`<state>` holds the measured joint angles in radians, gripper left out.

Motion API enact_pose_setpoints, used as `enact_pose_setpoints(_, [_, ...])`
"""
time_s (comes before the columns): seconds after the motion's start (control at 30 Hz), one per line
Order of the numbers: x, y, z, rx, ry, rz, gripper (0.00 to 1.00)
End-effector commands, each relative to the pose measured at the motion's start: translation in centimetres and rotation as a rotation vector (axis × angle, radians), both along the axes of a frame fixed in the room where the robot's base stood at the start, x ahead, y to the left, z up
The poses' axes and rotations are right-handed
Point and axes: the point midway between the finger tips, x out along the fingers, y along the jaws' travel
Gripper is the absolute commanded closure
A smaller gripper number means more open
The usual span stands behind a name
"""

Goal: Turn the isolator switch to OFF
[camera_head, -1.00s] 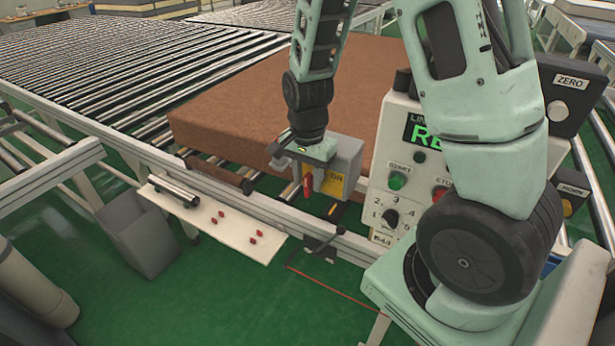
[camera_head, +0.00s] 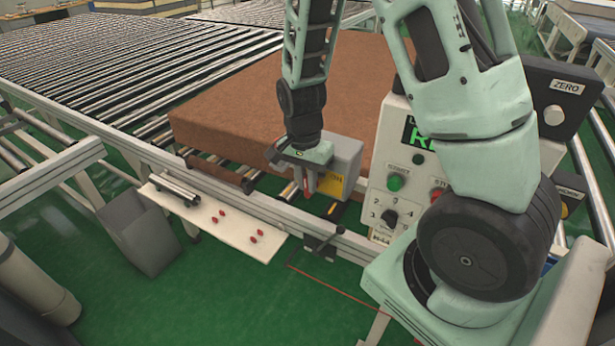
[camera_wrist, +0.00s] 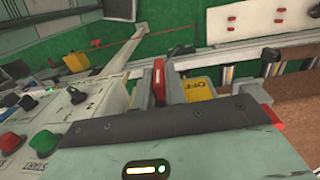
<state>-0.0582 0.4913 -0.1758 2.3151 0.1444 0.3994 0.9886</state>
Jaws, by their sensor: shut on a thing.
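The isolator switch is a grey box (camera_head: 346,160) with a yellow label plate (camera_head: 332,187), fixed at the conveyor's front rail. Its red handle (camera_head: 309,187) is on the front of the box. The wrist view shows the handle (camera_wrist: 158,76) between my two fingers, beside the yellow plate (camera_wrist: 198,90) lettered OFF. My gripper (camera_head: 308,183) is shut on the red handle. The fingers hide part of the handle, so I cannot tell its exact angle against the markings.
A control panel (camera_head: 375,182) with a green start button and a selector knob stands right of the switch. A white shelf (camera_head: 190,212) with red pieces lies left. A brown mattress (camera_head: 240,115) lies on the rollers behind. A grey bin (camera_head: 140,232) stands on the floor.

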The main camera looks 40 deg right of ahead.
Motion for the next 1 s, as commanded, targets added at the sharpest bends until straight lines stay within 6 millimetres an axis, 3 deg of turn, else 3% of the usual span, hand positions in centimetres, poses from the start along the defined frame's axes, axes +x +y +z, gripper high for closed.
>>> enact_pose_setpoints(0.27, [0.4, 0.2, 0.6, -0.069, 0.186, 0.005, 1.0])
enact_pose_setpoints(1.0, [1.6, 0.5, -1.3, -0.31, 0.839, 0.001, 1.0])
